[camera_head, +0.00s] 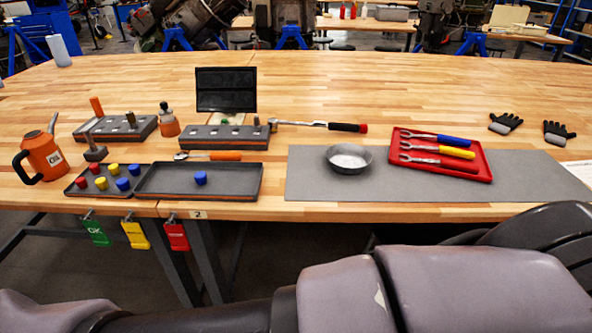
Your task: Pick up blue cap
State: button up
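A blue cap (200,178) stands alone in the middle of the right dark tray (252,190). Two more blue caps, one nearer (122,184) and one farther back (134,170), stand in the left dark tray (108,194) among red caps (82,183) and yellow caps (113,169). My gripper is not in view. Only grey and black links of my arm show across the bottom right, apart from the trays.
An orange oil can (44,157) stands left of the trays. Behind them are grey blocks (225,138), a ratchet wrench (310,124) and an orange-handled tool (225,155). A grey mat (400,189) to the right bears a metal bowl (349,158) and a red tool tray (487,177).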

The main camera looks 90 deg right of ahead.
aim_at(201, 179)
jog(key=z, duration=2.35)
jog(key=u, duration=4.3)
jog(key=z, duration=4.3)
jog(key=i+j, duration=0.1)
jog(key=j, duration=0.2)
jog(key=i+j+z, duration=0.1)
jog(key=j, duration=0.2)
